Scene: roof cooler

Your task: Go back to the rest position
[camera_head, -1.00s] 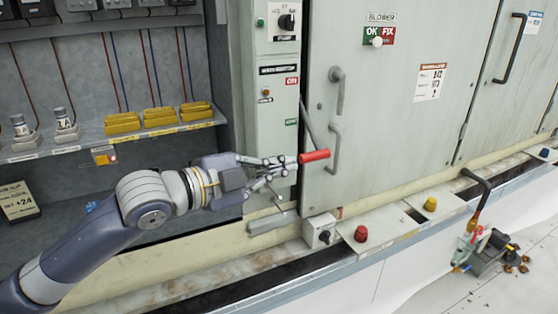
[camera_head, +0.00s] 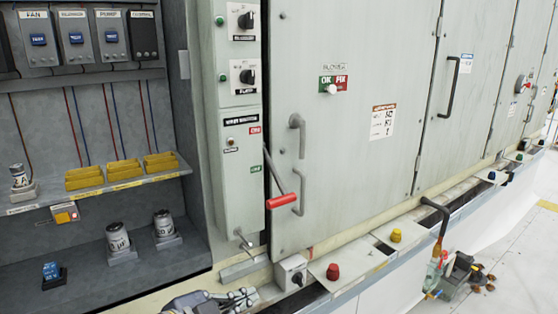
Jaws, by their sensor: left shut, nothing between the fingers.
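My left gripper (camera_head: 235,299) is at the bottom edge of the head view, partly cut off by the frame. Its fingers are shut and hold nothing. It is below the cabinet's red-handled lever (camera_head: 281,201) and apart from it. The lever slants down to the right from beside the switch column. My right gripper is not in view.
An open cabinet on the left holds yellow trays (camera_head: 124,169) and grey cylinders (camera_head: 164,225). Closed doors with handles (camera_head: 298,135) fill the middle. A ledge with a red knob (camera_head: 333,271) and a yellow knob (camera_head: 396,235) runs below. A hose fitting (camera_head: 441,262) is at right.

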